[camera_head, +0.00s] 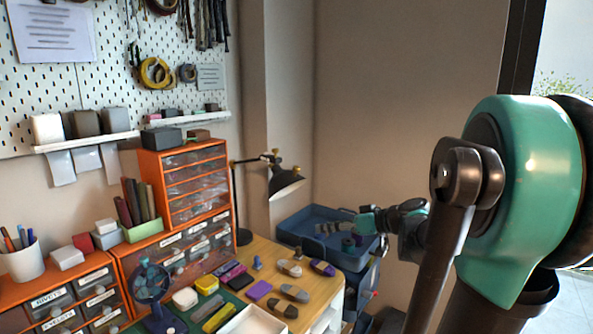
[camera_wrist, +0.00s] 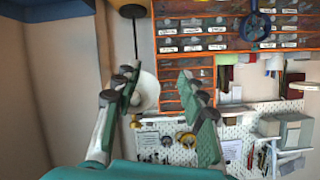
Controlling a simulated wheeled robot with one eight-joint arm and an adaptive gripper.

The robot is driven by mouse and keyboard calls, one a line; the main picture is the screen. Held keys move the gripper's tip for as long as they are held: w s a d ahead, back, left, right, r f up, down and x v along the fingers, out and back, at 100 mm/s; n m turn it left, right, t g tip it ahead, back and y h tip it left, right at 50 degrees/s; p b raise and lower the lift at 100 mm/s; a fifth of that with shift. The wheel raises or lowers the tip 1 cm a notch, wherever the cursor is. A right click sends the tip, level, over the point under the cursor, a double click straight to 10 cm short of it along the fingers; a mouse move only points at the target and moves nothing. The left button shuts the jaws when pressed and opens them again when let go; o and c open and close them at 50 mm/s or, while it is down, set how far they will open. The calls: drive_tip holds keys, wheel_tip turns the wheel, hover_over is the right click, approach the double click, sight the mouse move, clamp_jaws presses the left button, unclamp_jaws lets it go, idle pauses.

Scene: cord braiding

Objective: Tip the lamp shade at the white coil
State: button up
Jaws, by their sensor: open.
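The desk lamp's dark shade (camera_head: 286,182) hangs from a jointed arm above the right end of the desk, opening downward. In the wrist view, which looks upside down, the pale shade (camera_wrist: 147,92) is partly hidden behind the left finger. My gripper (camera_head: 338,228) is open and empty, to the lower right of the shade in the head view and in front of the blue bin. Its spread fingers show in the wrist view (camera_wrist: 160,76). Several small wound bundles lie on the desk; a pale one (camera_head: 289,268) may be the white coil, but I cannot tell.
The blue bin (camera_head: 291,225) stands beyond the desk's right end. A small blue fan (camera_head: 152,284) and a white tray (camera_head: 252,322) are at the front. The wall right of the lamp is bare.

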sight(297, 169)
drive_tip(key=w+d+r+n+t+y, duration=0.1)
drive_tip(key=w+d+r+t+y, duration=0.15)
drive_tip(key=r, duration=0.35)
drive_tip(key=w+d+r+n+t+y, duration=0.1)
drive_tip(key=w+r+n, duration=0.15)
drive_tip(key=r, duration=0.35)
drive_tip(key=shift+m, duration=0.35)
drive_tip(key=x, duration=1.7)
drive_tip(key=shift+w+d+f, duration=0.1)
drive_tip(key=shift+w+f, duration=0.05)
drive_tip(key=shift+w, duration=0.35)
drive_tip(key=shift+c, duration=0.3)
clamp_jaws()
